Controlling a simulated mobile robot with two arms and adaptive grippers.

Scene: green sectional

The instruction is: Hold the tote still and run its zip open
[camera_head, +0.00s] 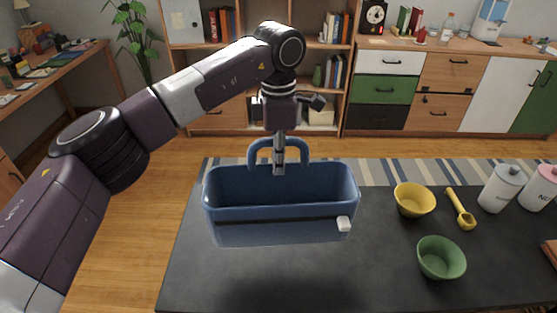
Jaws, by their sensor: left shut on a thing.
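The blue tote (270,230) shows in the middle of the head view, open side up, over the dark tabletop. Its arched handle (257,147) stands up at its back. A dark band, which looks like the zip (270,221), crosses its front, with a white pull (344,223) at the right end. My left gripper (279,167) comes down from above and is shut on the handle, hiding part of it. A dark shadow lies on the tabletop in front of the tote; I cannot tell surely whether its base touches the table. My right gripper is not in view.
On the dark table (350,285), right of the tote, are a yellow bowl (414,200), a green bowl (441,259), a yellow scoop (461,209), a white canister (501,190) and a pink canister (540,188). The front left tabletop is clear.

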